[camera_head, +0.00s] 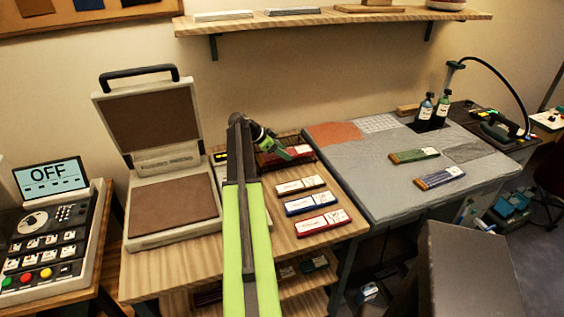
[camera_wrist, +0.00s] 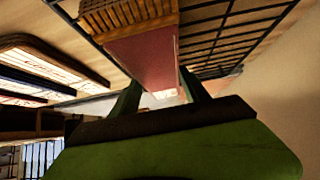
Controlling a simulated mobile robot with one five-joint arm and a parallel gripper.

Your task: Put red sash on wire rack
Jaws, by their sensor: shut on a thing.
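My gripper (camera_head: 287,152) is at the wire rack (camera_head: 304,143), at the back of the wooden table. In the wrist view my gripper (camera_wrist: 160,92) is shut on a red piece (camera_wrist: 146,62), which I take as the red sash. Its dark red side (camera_head: 271,159) shows in the head view, partly hidden by my arm. In the wrist view the sash is up against the dark bars of the rack (camera_wrist: 222,38). I cannot tell whether it rests on them. Another red labelled piece (camera_head: 323,222) lies at the table's front.
An open press (camera_head: 172,204) stands at left. A grey-topped table (camera_head: 385,180) with green and blue pieces is at right. A shelf (camera_head: 335,19) hangs above.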

